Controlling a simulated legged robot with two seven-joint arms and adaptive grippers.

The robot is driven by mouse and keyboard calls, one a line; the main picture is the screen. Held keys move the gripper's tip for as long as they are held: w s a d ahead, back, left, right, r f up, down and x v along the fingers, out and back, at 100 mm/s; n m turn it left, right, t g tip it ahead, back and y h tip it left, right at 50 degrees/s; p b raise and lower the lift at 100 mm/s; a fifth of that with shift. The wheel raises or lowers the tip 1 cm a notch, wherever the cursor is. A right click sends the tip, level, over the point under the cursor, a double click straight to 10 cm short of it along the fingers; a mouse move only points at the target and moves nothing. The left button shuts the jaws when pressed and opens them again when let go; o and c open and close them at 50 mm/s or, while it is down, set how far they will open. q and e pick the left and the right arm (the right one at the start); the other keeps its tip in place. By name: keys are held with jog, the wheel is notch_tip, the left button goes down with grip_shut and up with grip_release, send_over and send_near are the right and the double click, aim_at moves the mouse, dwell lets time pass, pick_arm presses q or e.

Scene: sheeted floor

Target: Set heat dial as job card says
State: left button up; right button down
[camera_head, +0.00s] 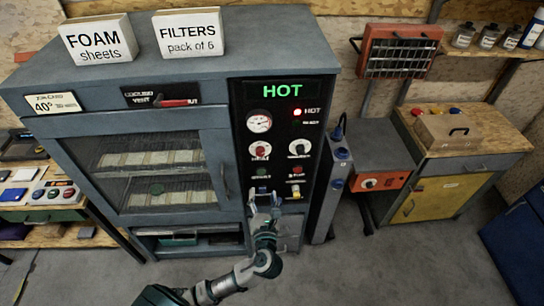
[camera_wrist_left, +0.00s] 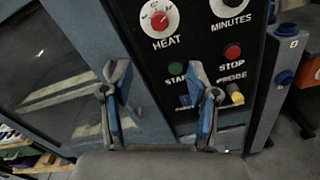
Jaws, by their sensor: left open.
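The heat dial (camera_head: 260,149) is a red-centred knob with a white ring on the black control panel of a grey oven cabinet. It also shows in the left wrist view (camera_wrist_left: 159,20), above the fingers, labelled HEAT. A card (camera_head: 54,103) reading 40° is on the cabinet's upper left front; its small print is unreadable. I cannot tell whether it is the job card. My left gripper (camera_head: 264,194) is in front of the panel's lower part, below the dial. In the left wrist view its two fingers (camera_wrist_left: 162,80) are apart and empty. My right gripper is out of view.
A green HOT display (camera_head: 282,91) and a gauge (camera_head: 259,122) sit above the dial. The minutes dial (camera_head: 299,147) is to its right; START (camera_wrist_left: 177,70) and STOP (camera_wrist_left: 232,52) buttons are below. A door handle (camera_head: 226,179) stands left of the panel.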

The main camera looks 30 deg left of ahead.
aim_at(261, 155)
pick_arm(q)
jog(key=x, duration=1.7)
jog(key=shift+a+f, duration=0.1)
jog(key=shift+a, duration=0.1)
grip_shut()
